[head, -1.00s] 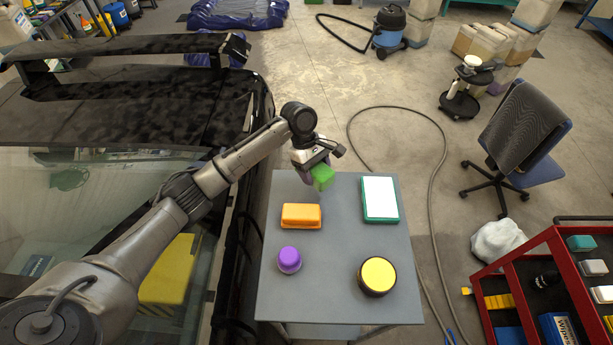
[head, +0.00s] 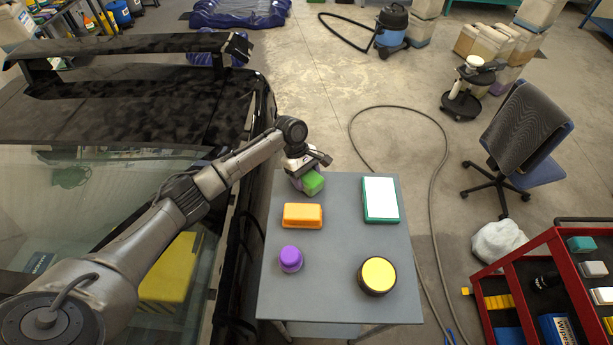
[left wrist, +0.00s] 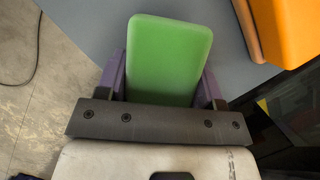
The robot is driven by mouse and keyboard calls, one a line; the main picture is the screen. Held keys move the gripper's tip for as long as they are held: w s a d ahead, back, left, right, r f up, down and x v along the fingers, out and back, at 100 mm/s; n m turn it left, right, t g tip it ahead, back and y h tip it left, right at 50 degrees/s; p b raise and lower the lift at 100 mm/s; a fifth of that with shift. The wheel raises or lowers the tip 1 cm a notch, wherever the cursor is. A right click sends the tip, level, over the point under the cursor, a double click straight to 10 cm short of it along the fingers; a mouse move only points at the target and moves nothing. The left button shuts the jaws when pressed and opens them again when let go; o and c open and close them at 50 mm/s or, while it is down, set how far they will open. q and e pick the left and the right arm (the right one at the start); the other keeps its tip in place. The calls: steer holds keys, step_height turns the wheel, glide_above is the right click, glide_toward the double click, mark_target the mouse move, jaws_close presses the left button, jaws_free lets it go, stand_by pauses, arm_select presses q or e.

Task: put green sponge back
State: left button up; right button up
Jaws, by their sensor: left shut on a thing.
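The green sponge (head: 313,182) is in my left gripper (head: 307,180), at the far left part of the grey table (head: 340,225). In the left wrist view the green sponge (left wrist: 168,60) sits between the two purple fingers of the left gripper (left wrist: 165,82), which are shut on it. The table's grey top lies beyond it. I cannot tell whether the sponge touches the table. My right gripper is not in view.
On the table are an orange block (head: 302,215), a white-and-green pad (head: 381,198), a purple knob-like piece (head: 291,259) and a round yellow-topped pad (head: 377,275). The table's middle is clear. A dark car (head: 130,100) stands close at left, a red cart (head: 500,275) at right.

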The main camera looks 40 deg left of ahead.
arm_select(q)
steer(key=o, duration=0.9)
steer(key=shift+f, duration=0.15)
steer(key=b+v, duration=0.1)
steer(key=v, duration=1.1)
steer(key=shift+r, duration=0.25)
steer(key=shift+d, duration=0.1)
